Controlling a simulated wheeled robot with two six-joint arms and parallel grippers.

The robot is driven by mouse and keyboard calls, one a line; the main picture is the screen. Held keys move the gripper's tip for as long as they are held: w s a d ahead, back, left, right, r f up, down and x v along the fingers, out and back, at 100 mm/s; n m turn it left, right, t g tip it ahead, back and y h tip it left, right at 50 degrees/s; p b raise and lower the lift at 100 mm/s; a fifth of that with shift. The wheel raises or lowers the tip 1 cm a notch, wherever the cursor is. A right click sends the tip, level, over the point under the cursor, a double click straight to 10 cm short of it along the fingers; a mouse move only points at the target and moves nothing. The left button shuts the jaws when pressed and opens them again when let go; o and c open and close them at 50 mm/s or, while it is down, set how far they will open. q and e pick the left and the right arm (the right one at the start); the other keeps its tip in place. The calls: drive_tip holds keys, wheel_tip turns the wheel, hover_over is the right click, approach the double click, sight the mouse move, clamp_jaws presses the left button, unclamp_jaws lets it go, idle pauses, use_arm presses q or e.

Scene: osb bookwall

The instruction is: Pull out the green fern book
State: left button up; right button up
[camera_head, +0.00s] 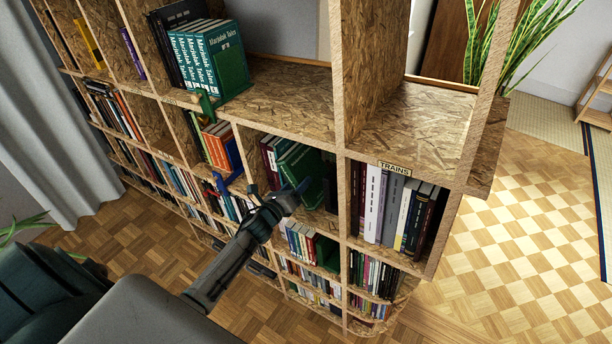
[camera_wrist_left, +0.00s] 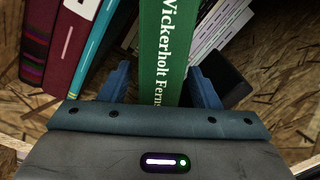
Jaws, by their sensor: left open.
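The green fern book (camera_wrist_left: 162,50), with "Wickerholt Ferns" in white on its spine, is in a middle compartment of the shelf. In the head view its green cover (camera_head: 304,170) shows, leaning among other books. My left gripper (camera_wrist_left: 162,88) is open, with one blue finger on each side of the spine. Small gaps seem to show beside the spine, so I cannot tell whether either finger touches it. In the head view the left gripper (camera_head: 293,190) is at the front of that compartment and hides part of the book. My right gripper is not in view.
Dark red books (camera_wrist_left: 60,50) and a teal book (camera_wrist_left: 98,45) stand left of the green book. Pale books (camera_wrist_left: 215,30) lean to its right, near a dark block (camera_wrist_left: 228,75). Wooden uprights (camera_head: 355,200) bound the compartment. The floor (camera_head: 540,270) at right is clear.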

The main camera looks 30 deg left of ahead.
use_arm(q)
drive_tip(key=shift+c, duration=0.5)
drive_tip(key=shift+r, duration=0.1)
drive_tip(key=c, duration=1)
drive_tip(key=shift+s, duration=0.3)
drive_tip(key=shift+s+a+b, duration=0.1)
drive_tip(key=shift+s+b, duration=0.7)
drive_tip(key=shift+s, duration=0.5)
drive_tip(key=o, duration=1.2)
drive_tip(key=shift+f, duration=0.2)
drive_tip(key=shift+c, duration=0.5)
drive_tip(key=shift+w+r, duration=0.1)
